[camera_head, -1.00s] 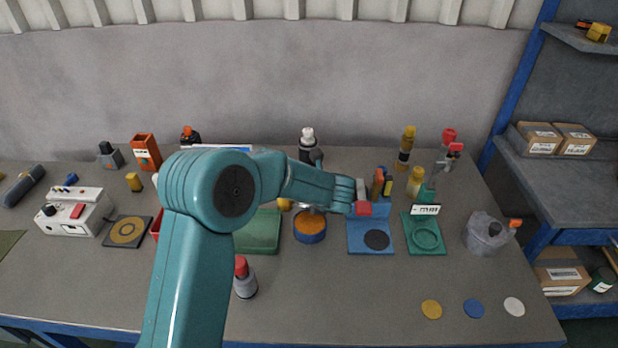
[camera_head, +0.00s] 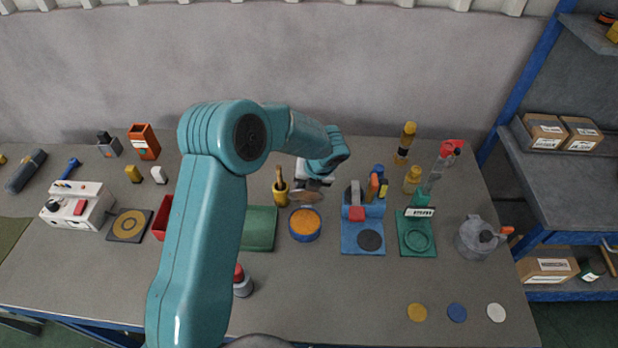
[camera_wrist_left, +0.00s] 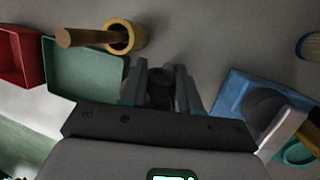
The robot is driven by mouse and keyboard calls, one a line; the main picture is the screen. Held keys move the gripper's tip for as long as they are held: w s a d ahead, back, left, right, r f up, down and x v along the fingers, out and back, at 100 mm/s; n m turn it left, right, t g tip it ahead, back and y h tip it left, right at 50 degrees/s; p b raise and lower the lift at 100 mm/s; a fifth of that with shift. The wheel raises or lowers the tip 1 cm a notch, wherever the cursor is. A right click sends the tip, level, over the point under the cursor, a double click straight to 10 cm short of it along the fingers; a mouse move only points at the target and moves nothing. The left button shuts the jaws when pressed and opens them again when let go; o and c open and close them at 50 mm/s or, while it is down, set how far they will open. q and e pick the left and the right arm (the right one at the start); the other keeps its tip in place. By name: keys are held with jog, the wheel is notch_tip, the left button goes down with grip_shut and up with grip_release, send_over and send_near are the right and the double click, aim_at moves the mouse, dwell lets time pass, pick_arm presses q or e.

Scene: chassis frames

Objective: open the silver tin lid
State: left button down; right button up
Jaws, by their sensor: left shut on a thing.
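The tin (camera_head: 305,226) is a round blue container with orange contents showing at its open top, standing on the workbench near the middle. Its round lid (camera_head: 306,196) is behind the tin, seen as a brownish-silver disc. My left gripper (camera_head: 313,182) is over the lid, on the tin's far side, and is shut on it. In the left wrist view, the two fingers (camera_wrist_left: 160,80) close around a dark part, and the tin cannot be made out. My right gripper is not in view.
A yellow cup (camera_head: 281,194) with a wooden handle stands left of the lid. A green tray (camera_head: 260,230) is left of the tin. A blue fixture (camera_head: 362,238) with upright items is close on the right. The bench in front of the tin is clear.

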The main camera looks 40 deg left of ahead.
pick_arm(q)
jog(key=shift+w+a+f+g+h, duration=0.15)
jog(key=shift+w+a+g+h, duration=0.25)
jog(key=shift+g, duration=0.25)
jog(key=shift+w+a+f+g+h, duration=0.15)
jog(key=shift+w+a+g+h, duration=0.1)
jog(key=shift+w+g+h, duration=0.35)
jog(key=c, duration=0.9)
grip_release()
jog(key=shift+r, duration=0.1)
